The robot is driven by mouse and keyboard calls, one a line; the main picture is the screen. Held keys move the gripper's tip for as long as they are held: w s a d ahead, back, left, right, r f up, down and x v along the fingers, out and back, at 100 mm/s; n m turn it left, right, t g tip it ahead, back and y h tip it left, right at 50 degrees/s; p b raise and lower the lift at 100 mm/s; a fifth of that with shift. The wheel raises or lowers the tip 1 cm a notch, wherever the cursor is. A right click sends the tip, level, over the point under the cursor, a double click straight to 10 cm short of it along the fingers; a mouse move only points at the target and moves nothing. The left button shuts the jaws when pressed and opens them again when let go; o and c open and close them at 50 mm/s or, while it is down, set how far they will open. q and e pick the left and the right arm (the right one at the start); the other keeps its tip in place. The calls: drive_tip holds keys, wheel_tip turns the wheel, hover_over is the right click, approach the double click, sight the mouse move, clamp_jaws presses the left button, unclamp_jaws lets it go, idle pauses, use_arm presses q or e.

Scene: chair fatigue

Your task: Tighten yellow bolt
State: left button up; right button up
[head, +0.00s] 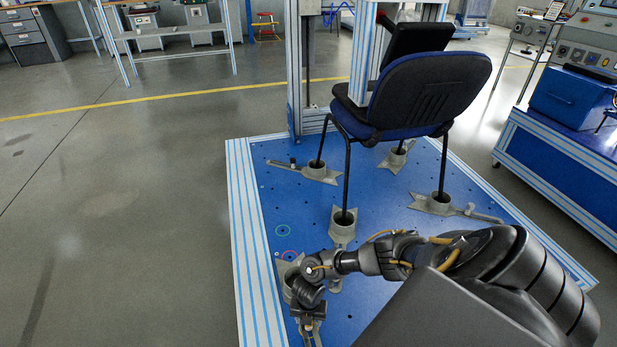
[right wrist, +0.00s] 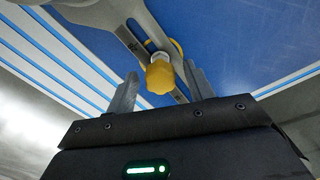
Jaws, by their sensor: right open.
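The yellow bolt (right wrist: 160,76) shows in the right wrist view with its rounded head toward the camera. It sits at a slotted grey metal clamp (right wrist: 146,28) on the blue plate. My right gripper (right wrist: 161,83) is open, with one finger on each side of the bolt head; I cannot tell whether either finger touches it. In the head view my right gripper (head: 311,330) is low at the front of the blue platform (head: 268,200), and the bolt is hidden there. My left gripper is not in view.
A blue and black chair (head: 425,95) stands on the platform with its legs in grey clamp cups (head: 343,225). An aluminium frame (head: 296,70) rises behind it. A blue machine bench (head: 560,165) is at right. The floor at left is clear.

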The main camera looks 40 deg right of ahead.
drive_tip(key=shift+f+n+b, duration=0.15)
drive_tip(key=shift+n+b, duration=0.5)
drive_tip(key=shift+n, duration=1.35)
drive_tip(key=c, duration=0.9)
drive_tip(key=shift+r+m+p, duration=0.3)
drive_tip(key=shift+m+p, duration=0.1)
drive_tip(key=shift+m, duration=0.2)
drive_tip(key=shift+c, duration=0.4)
drive_tip(key=shift+m+p, duration=0.5)
drive_tip(key=shift+m, duration=0.3)
drive_tip(key=shift+f+m, duration=0.15)
drive_tip(key=shift+m, duration=0.45)
